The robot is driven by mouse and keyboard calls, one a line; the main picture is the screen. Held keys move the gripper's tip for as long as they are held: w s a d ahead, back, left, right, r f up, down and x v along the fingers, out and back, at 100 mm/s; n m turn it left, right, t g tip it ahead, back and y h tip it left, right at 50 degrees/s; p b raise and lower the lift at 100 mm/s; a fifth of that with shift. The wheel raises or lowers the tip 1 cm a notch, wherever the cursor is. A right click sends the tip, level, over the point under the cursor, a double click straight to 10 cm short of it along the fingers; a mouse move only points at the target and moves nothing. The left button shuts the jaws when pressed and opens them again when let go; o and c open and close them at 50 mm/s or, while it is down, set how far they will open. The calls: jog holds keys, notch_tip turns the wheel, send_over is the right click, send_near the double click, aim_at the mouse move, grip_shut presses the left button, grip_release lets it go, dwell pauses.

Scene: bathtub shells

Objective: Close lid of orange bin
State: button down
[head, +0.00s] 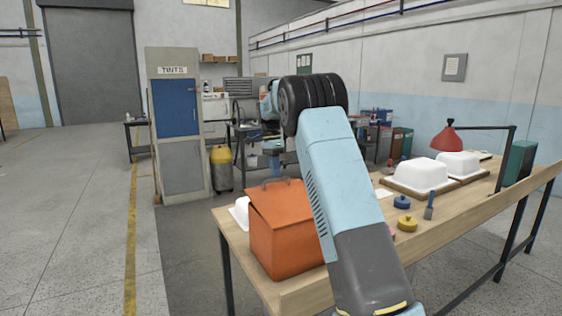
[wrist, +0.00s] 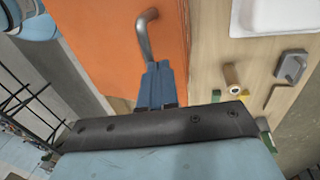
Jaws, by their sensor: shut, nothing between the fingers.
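The orange bin (head: 283,240) stands on the near left end of the wooden table. Its orange lid (head: 285,198) lies over the top, with a grey bar handle; I cannot tell whether it is fully down. In the wrist view the orange lid (wrist: 105,45) fills the upper left, and its bent metal handle (wrist: 146,38) rises just beyond my fingertips. My gripper (wrist: 157,68) has blue fingers pressed together, empty, over the lid beside the handle. Whether they touch the lid or the handle is unclear. In the head view my arm hides the bin's right side.
White tub shells (head: 420,174) stand on the table to the right, by a red lamp (head: 446,137). A yellow round piece (head: 407,223) and a blue one (head: 402,202) lie nearer. A cabinet (head: 180,125) stands behind at left. The floor left of the table is clear.

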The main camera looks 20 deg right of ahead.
aim_at(273, 185)
jog(key=shift+w+a+f, duration=0.1)
jog(key=shift+w+f, duration=0.15)
jog(key=shift+f, duration=0.45)
jog(key=shift+w+a+f, duration=0.1)
jog(key=shift+w+f, duration=0.2)
jog(key=shift+f, duration=0.35)
jog(key=shift+w+a+f, duration=0.1)
jog(key=shift+w+f, duration=0.15)
jog(key=shift+f, duration=0.45)
jog(key=shift+w+r, duration=0.1)
jog(key=shift+r, duration=0.4)
jog(key=w+a+r, duration=0.1)
jog(key=w+r, duration=0.6)
jog(key=r, duration=0.3)
jog(key=shift+a, duration=0.25)
jog(key=shift+w, duration=0.1)
